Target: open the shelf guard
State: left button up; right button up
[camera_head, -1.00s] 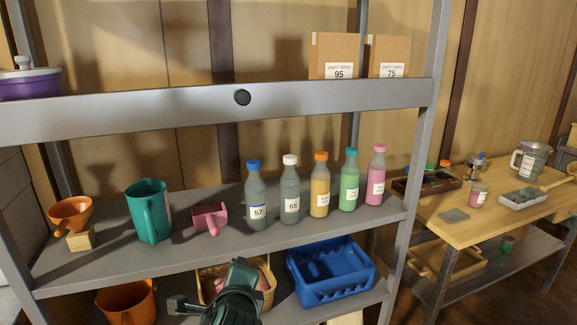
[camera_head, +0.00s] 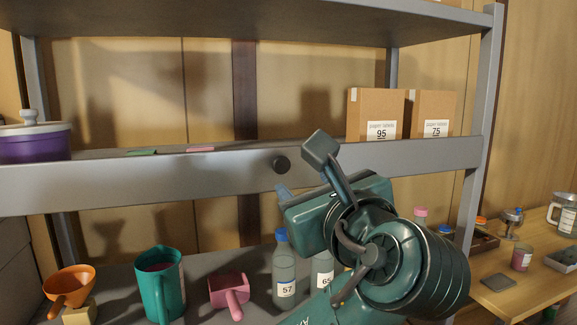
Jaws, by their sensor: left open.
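The shelf guard (camera_head: 130,182) is a long grey board across the front of the upper shelf, upright. My left gripper (camera_head: 301,171) is open in front of the guard, just right of the knob. One finger is above right of the knob and the other is below it. The knob shows no clear contact with the fingers. My left arm hides part of the guard's lower edge and several bottles behind it. My right gripper is not in view.
Behind the guard stand a purple pot (camera_head: 36,143) and two cardboard boxes (camera_head: 376,114). Below are an orange funnel (camera_head: 68,285), a teal jug (camera_head: 160,285), a pink scoop (camera_head: 229,290) and labelled bottles (camera_head: 284,268). A wooden table (camera_head: 520,300) stands at right.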

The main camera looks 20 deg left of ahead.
aim_at(283, 166)
pick_arm(q)
jog(key=p+x, duration=0.1)
jog(key=x, duration=0.9)
jog(key=shift+w+a+p, duration=0.1)
jog(key=shift+a+p, duration=0.05)
jog(key=shift+p, duration=0.25)
grip_shut()
